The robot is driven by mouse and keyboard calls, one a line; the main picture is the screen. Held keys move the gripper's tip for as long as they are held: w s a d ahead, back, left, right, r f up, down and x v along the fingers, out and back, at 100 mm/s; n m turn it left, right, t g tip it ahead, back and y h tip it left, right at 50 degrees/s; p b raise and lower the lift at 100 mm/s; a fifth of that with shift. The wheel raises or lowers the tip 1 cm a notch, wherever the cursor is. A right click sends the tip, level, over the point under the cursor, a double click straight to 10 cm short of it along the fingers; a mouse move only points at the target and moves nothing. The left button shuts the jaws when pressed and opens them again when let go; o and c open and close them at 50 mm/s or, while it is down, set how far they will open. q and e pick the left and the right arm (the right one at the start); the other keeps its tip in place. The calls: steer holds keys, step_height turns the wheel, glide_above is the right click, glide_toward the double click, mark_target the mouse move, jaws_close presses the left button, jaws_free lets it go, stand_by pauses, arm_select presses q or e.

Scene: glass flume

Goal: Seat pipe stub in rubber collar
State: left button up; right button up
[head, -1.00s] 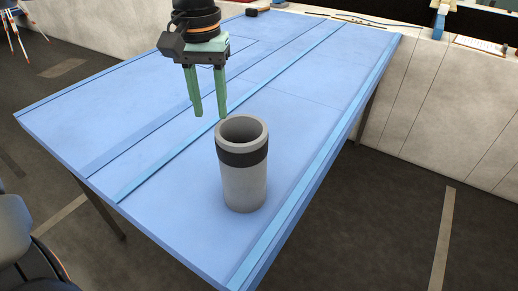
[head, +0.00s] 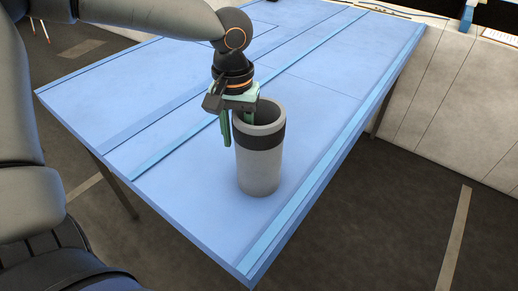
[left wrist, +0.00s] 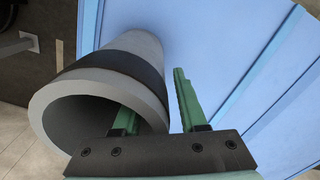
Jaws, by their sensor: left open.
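A grey hollow pipe stub (head: 259,175) stands upright on the blue table, with its open end up. A dark band (head: 258,136), which looks like the rubber collar, runs around it just below the rim. My left gripper (head: 236,132) is open at the stub's left rim, pointing down. One green finger is outside the wall; the other goes into the bore, its tip hidden. The left wrist view also shows the stub (left wrist: 85,85), its dark band (left wrist: 125,62) and the wall between the spread fingers of my left gripper (left wrist: 155,95). My right gripper is out of view.
The blue table (head: 320,85) has raised light-blue strips (head: 335,158) along its length and is otherwise clear around the stub. Its front corner is close to the stub. A pale wall or counter (head: 450,110) stands beyond the right edge.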

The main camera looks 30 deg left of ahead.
arm_select(q)
steer(key=shift+f, duration=0.2)
jaws_close()
stand_by(1.3)
